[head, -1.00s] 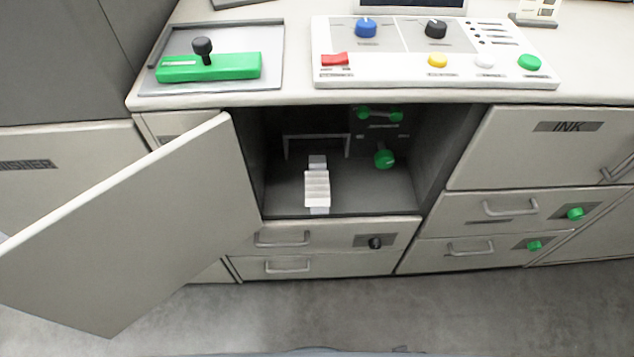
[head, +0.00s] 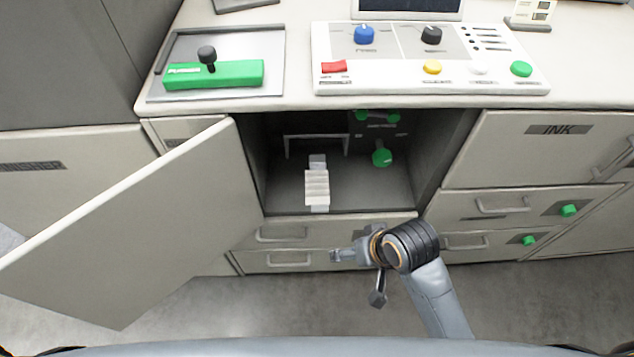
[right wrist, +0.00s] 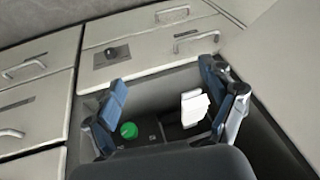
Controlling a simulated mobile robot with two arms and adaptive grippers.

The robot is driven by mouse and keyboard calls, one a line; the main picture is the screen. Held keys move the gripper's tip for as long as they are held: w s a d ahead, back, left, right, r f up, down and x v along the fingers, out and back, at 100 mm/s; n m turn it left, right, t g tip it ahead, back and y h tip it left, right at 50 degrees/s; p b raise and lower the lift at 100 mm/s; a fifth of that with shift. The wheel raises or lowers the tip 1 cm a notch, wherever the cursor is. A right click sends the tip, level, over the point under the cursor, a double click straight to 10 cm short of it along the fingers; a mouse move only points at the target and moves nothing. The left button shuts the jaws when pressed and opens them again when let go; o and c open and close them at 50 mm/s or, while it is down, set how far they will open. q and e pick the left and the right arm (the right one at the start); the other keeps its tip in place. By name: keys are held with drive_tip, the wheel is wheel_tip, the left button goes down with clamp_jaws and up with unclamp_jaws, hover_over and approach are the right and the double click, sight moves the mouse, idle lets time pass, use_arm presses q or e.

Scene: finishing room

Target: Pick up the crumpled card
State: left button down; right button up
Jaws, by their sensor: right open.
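The crumpled card (head: 317,187) is white and folded in pleats. It lies on the floor of the open compartment (head: 364,196), part of it reaching to the front edge. My right gripper (head: 336,256) is in front of the drawers, below and a little right of the card, apart from it. In the right wrist view the gripper (right wrist: 162,82) is open and empty. The card (right wrist: 194,108) appears between its fingers, close to the right-hand one, farther off. My left gripper is in neither view.
The compartment's door (head: 135,225) stands swung open to the left. Inside, a green knob (head: 382,157) is on the back right and a pale frame stands behind the card. Drawer handles (head: 284,236) stick out below. The control panel (head: 400,75) is on the counter above.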

drive_tip(key=w+a+r, duration=0.3)
drive_tip(key=w+a, duration=0.2)
drive_tip(key=a, duration=0.2)
drive_tip(key=m+h, duration=0.1)
drive_tip(key=h, duration=0.2)
approach(317, 183)
drive_tip(key=shift+a+f+g, duration=0.3)
drive_tip(key=shift+a+f, duration=0.05)
drive_tip(key=shift+f, duration=0.4)
drive_tip(key=shift+w+d+r+m, duration=0.1)
drive_tip(key=shift+w+d+m, duration=0.1)
drive_tip(key=shift+w+m, duration=0.1)
drive_tip(key=shift+w+d, duration=0.1)
drive_tip(key=x, duration=0.7)
drive_tip(key=shift+w+d+p, duration=0.1)
drive_tip(key=shift+p, duration=0.25)
drive_tip(key=shift+c, duration=0.2)
drive_tip(key=c, duration=1)
